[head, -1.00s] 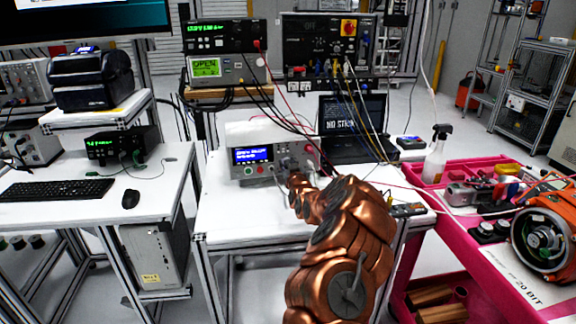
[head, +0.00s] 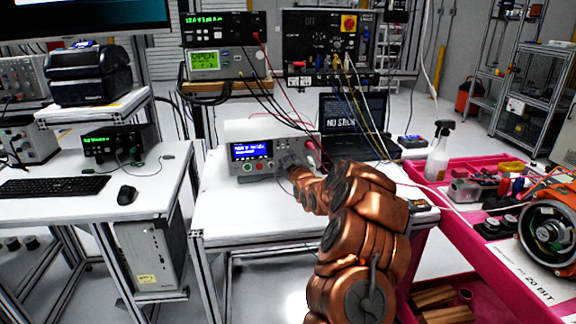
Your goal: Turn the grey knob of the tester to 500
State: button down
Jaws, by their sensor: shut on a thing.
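The tester (head: 262,134) is a white and grey box with a lit blue display on its front, standing on the white middle table. Its display text is too small to read. My copper-coloured arm reaches in from the lower right, and my gripper (head: 287,161) is at the right part of the tester's front panel. The gripper is shut at the panel, where the grey knob would be. The knob itself is hidden behind the gripper, so its setting cannot be seen.
An open laptop (head: 352,124) stands right of the tester, with cables hanging down from the instruments above. A pink cart (head: 420,182) with a spray bottle (head: 438,150) and tools is at the right. The table's front left (head: 235,210) is clear.

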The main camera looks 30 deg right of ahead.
jog(key=shift+r+n, duration=0.1)
jog(key=shift+n, duration=0.2)
jog(key=c, duration=0.8)
grip_release()
jog(key=shift+a, duration=0.1)
jog(key=shift+v, duration=0.9)
jog(key=v, duration=1)
jog(key=shift+s, duration=0.1)
